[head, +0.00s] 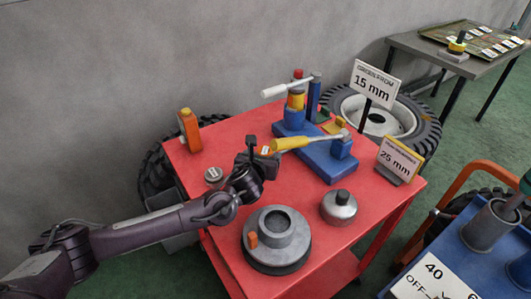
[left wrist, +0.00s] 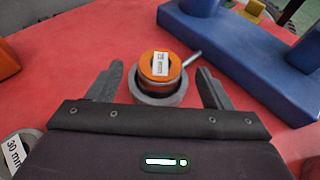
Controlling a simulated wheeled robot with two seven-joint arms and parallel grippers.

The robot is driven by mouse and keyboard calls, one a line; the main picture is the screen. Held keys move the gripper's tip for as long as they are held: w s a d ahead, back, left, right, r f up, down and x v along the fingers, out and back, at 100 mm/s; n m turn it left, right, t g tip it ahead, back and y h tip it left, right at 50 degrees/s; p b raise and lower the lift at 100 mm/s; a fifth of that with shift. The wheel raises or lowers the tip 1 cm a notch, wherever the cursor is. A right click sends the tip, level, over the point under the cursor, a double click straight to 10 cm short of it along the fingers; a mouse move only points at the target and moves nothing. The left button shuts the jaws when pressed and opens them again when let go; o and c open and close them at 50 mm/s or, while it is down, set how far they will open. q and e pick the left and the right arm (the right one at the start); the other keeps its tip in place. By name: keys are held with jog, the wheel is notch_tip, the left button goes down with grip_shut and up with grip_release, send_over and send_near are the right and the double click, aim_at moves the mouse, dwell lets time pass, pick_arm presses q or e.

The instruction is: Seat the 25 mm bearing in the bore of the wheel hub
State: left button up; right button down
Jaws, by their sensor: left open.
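A small orange ring with a white label (left wrist: 160,66) sits on a grey ring (left wrist: 158,95) in the left wrist view; the label is too small to read surely, so I cannot confirm it is the 25 mm bearing. The orange piece also shows beside my left gripper in the head view (head: 265,151). My left gripper (head: 262,158) is open, its fingers (left wrist: 158,90) on either side of the grey ring, with nothing visibly clamped. A round grey stepped part, apparently the wheel hub (head: 276,222), lies at the front of the red table. My right gripper is not in view.
A grey piece labelled 30 mm (left wrist: 15,150) lies near my left gripper. A blue fixture with a yellow lever (head: 325,157) stands behind. A 25 mm sign (head: 399,160) stands at the right edge.

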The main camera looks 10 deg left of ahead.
pick_arm(q)
jog(key=shift+x, duration=0.8)
jog(key=c, duration=1.2)
jog(key=shift+r, duration=0.1)
jog(key=shift+c, duration=0.8)
